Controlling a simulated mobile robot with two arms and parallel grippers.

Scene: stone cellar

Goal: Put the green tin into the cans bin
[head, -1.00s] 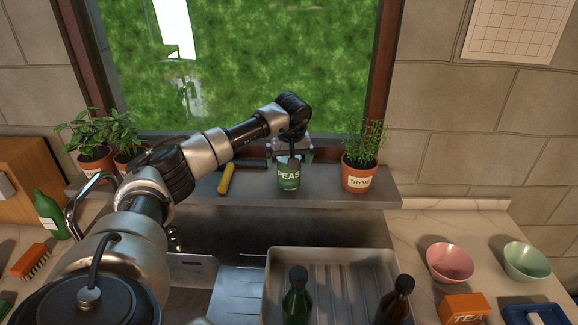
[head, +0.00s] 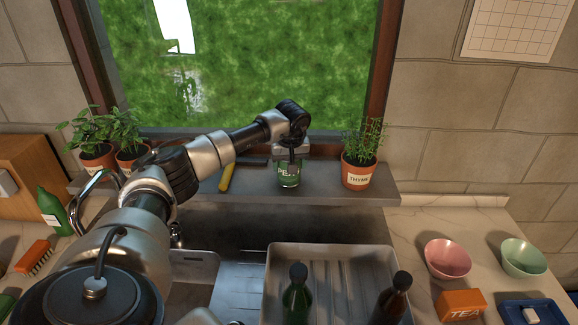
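The green tin (head: 289,182), labelled PEAS in the earlier view, stands upright on the stone window sill, left of the thyme pot. My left gripper (head: 290,168) is lowered over the tin from above and hides its upper part and most of its label. I cannot tell whether the fingers press on the tin or stand open around it. My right gripper is not in view. I see no bin marked for cans.
On the sill (head: 330,190) are a thyme pot (head: 358,179), other potted plants and a yellow-handled tool (head: 226,178). Below is a sink with a drainer tray (head: 335,250) holding two bottles. At right are a pink bowl (head: 447,260), green bowl (head: 523,258) and orange tea box (head: 461,305).

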